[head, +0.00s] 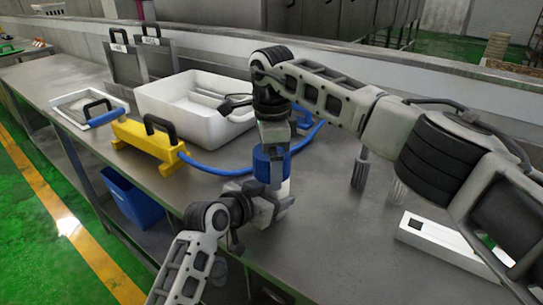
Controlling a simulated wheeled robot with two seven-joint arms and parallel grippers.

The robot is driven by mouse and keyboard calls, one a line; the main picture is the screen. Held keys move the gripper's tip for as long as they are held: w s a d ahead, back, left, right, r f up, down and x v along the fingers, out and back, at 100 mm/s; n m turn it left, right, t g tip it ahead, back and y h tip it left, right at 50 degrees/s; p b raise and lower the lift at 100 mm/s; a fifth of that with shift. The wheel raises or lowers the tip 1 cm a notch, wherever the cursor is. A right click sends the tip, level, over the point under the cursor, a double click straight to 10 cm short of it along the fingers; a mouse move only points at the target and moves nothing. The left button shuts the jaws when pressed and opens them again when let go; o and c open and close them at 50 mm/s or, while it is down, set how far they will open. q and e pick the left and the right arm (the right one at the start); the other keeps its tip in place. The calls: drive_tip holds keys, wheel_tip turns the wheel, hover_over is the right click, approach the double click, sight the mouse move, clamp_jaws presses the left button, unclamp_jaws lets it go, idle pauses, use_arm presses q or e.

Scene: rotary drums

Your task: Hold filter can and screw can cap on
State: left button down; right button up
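A blue cylinder (265,168), which looks like the filter can, stands upright near the table's front edge. My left gripper (268,203) comes in low from the front left and meets the can's lower part. My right gripper (273,133) points straight down over the top of the can. Both grippers' fingers are too small and overlapped to tell open from shut. I cannot make out the cap apart from the gripper and can.
A white tub (200,128) and a yellow device (148,139) with a blue hose (215,171) are left of the can. Two grey ribbed cylinders (360,170) (397,190) and a white block (440,243) are to the right. A blue bin (130,200) is below the table's edge.

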drive_tip(key=c, duration=1)
drive_tip(key=o, duration=1.1)
drive_tip(key=shift+r, duration=0.1)
drive_tip(key=shift+r, duration=2.15)
drive_tip(key=shift+c, duration=0.5)
wheel_tip(320, 180, up, 4)
drive_tip(key=shift+f, duration=0.2)
drive_tip(key=shift+f, duration=0.15)
